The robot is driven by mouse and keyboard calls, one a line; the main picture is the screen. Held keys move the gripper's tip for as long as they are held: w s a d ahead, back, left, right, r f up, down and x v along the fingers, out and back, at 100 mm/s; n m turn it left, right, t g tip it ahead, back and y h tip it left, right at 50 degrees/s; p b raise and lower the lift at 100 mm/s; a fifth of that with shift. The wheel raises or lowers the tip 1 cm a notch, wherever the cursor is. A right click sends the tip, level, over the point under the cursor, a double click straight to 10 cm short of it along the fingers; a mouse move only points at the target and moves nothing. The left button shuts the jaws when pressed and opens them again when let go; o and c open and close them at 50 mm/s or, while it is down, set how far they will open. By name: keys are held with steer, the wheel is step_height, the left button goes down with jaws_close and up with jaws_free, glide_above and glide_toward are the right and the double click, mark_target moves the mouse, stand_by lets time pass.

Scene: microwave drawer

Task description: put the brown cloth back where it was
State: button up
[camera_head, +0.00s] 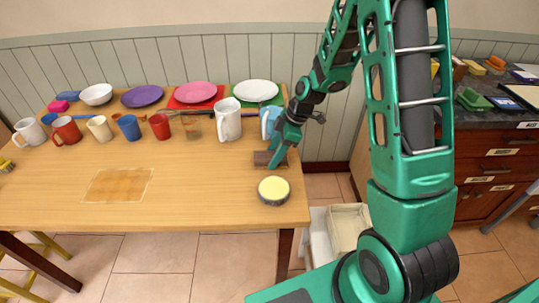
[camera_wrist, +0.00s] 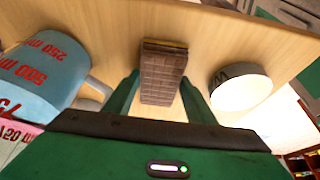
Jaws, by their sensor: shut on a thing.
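The brown cloth (camera_wrist: 163,75) looks like a thick, folded, grid-patterned slab with a thin yellow layer at its far edge. In the wrist view it sits between the two green fingers of my gripper (camera_wrist: 160,92), which is shut on it. In the head view my gripper (camera_head: 273,160) is low over the right end of the wooden table (camera_head: 200,205), with the brown cloth (camera_head: 263,158) at its tips. I cannot tell whether the cloth touches the tabletop. A darker brown rectangular patch with a pale outline (camera_head: 118,185) marks the table's left part.
A round pale-yellow-topped tin (camera_head: 273,190) stands just in front of my gripper. A light blue measuring jug (camera_wrist: 45,70) is close on the other side. A white jug (camera_head: 228,120), several mugs and plates line the back. The table's middle front is clear.

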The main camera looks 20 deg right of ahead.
steer(key=o, duration=1)
steer(key=v, duration=1.2)
steer(key=s+d+r+m+h, duration=0.1)
steer(key=s+d+r+m, duration=0.1)
steer(key=s+m, duration=0.5)
steer(key=s+d+r+m+g+h, duration=0.1)
steer(key=s+d+r+m, duration=0.2)
steer(key=s, duration=1)
steer(key=s+d+r+m+h, duration=0.2)
steer(key=s+d+m, duration=0.4)
steer(key=s+m, duration=0.4)
steer(key=shift+s+r+m, duration=0.1)
steer(key=shift+r+m, duration=0.05)
steer(key=shift+m, duration=0.25)
steer(key=shift+g, duration=0.3)
